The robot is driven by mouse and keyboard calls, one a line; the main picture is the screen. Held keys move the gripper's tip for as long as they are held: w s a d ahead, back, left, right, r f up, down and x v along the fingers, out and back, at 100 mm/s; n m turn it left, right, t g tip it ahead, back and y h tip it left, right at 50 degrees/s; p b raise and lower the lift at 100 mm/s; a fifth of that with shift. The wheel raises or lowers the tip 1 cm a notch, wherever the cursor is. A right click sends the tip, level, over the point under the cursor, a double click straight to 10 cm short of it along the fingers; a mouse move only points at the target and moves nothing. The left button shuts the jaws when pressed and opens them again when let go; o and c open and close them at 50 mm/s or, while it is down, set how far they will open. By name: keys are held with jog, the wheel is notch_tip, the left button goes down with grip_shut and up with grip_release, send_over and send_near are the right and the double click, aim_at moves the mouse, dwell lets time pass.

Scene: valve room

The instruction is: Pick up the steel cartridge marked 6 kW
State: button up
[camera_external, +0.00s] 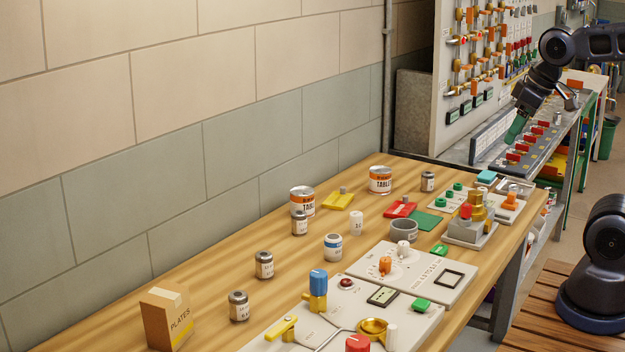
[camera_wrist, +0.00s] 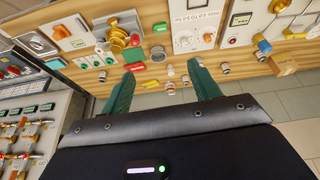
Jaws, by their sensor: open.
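Several small steel cartridges with labels stand upright on the wooden bench: one at the back (camera_external: 428,181), one beside the lower tin (camera_external: 299,222), one mid-bench (camera_external: 264,265) and one near the box (camera_external: 239,306). The labels are too small to read, so I cannot tell which is marked 6 kW. In the wrist view small cartridges show beyond the fingers, one to the right (camera_wrist: 223,69). My gripper (camera_external: 513,138) has green fingers, is open and empty, and hangs beyond the bench's far end, apart from the cartridges. Its two fingers also show in the wrist view (camera_wrist: 165,68).
Two tins (camera_external: 380,181), a white cylinder (camera_external: 357,223), a blue-banded jar (camera_external: 333,246), a grey ring (camera_external: 404,231) and a PLATES box (camera_external: 168,317) stand on the bench. Control panels (camera_external: 415,272) line its right side. A wall runs along the left. Bare wood separates the cartridges.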

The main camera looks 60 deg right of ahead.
jog(key=w+a+r+n+g, duration=0.1)
jog(key=w+a+n, duration=0.1)
jog(key=w+a, duration=0.35)
jog(key=w+a+r+n, duration=0.2)
jog(key=w, duration=0.7)
jog(key=n+g, duration=0.3)
jog(key=n, duration=0.6)
send_over(238, 294)
jog(key=f, duration=2.4)
jog(key=shift+s+d, duration=0.15)
jog(key=shift+s, duration=0.1)
jog(key=shift+f, duration=0.45)
jog(key=f, duration=1)
jog(key=shift+w+f, duration=0.15)
jog(key=shift+w, duration=0.1)
jog(key=c, duration=1.2)
